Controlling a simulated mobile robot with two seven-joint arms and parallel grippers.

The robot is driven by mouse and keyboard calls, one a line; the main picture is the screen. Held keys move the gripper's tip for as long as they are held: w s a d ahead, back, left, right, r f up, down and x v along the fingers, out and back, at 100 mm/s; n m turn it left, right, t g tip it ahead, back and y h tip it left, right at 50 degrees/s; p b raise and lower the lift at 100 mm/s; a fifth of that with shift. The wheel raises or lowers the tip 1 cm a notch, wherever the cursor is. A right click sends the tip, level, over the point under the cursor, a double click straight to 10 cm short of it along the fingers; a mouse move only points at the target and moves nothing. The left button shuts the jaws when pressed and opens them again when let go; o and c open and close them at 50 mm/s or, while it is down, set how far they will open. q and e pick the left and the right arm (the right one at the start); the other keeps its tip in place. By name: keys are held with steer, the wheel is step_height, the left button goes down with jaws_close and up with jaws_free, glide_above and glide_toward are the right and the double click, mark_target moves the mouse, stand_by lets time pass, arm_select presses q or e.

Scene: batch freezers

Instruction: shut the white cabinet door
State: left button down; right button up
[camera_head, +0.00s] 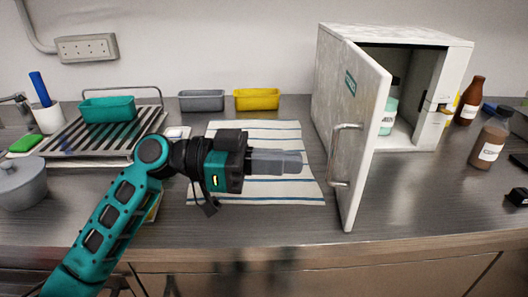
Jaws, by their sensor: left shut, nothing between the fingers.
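The white cabinet (455,66) stands on the right part of the counter. Its door (352,105) is hinged at the left and stands open, swung out toward me. A metal handle (334,155) is on the door's outer face. A pale green labelled jar (389,117) shows inside, partly hidden by the door. My left gripper (300,161) is shut and empty, over the striped cloth, pointing right. Its tips are a little left of the handle and appear apart from it. My right gripper is not in view.
A striped cloth (255,135) lies under my left gripper. Brown bottles (489,142) stand right of the cabinet. A dish rack (75,142) with a teal tub (107,109), a grey tub (201,100) and a yellow tub (257,99) are at left and back. The counter before the cabinet is clear.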

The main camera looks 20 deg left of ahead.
mark_target(360, 165)
arm_select(q)
steer(key=p+x, duration=0.1)
steer(key=x, duration=0.7)
steer(key=shift+d, duration=0.2)
steer(key=shift+d, duration=0.1)
